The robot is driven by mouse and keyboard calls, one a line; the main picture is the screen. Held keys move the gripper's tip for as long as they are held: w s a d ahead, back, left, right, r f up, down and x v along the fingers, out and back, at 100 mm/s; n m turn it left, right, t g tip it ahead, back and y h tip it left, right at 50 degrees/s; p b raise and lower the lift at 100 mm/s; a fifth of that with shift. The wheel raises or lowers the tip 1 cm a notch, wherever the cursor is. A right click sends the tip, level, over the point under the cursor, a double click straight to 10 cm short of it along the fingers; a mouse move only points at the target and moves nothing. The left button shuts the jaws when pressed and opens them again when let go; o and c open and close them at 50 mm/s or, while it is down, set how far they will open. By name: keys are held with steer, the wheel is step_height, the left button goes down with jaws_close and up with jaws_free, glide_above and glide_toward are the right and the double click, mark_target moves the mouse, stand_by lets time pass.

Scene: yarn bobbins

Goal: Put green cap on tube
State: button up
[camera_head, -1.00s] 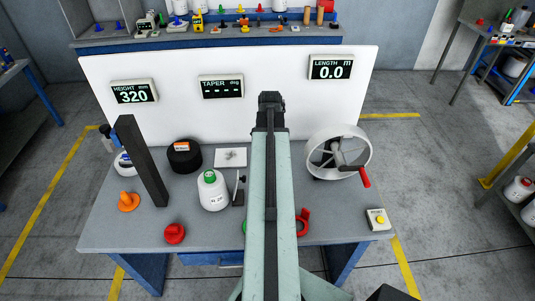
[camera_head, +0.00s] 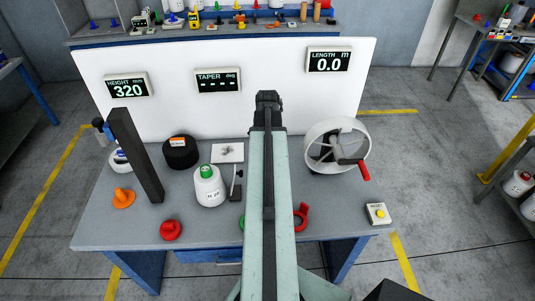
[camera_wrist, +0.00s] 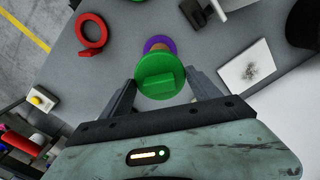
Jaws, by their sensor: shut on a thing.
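My gripper (camera_wrist: 160,92) is shut on the green cap (camera_wrist: 168,78), a round disc with a raised bar across its top, in the wrist view. A tube (camera_wrist: 162,46) with a purple rim and a brownish part shows just beyond the cap, largely covered by it. I cannot tell whether cap and tube touch. In the head view, my arm hides the gripper, the cap and the tube.
A red ring-shaped piece (camera_head: 301,216) lies right of my arm, and a white wheel with a red handle (camera_head: 338,146) stands behind it.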

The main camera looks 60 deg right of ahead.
steer(key=shift+f+b, duration=0.3)
steer(key=o, duration=1.4)
steer(key=shift+r, duration=0.1)
step_height(320, 180, up, 8)
steer(key=p, duration=0.8)
steer(key=shift+f, duration=0.2)
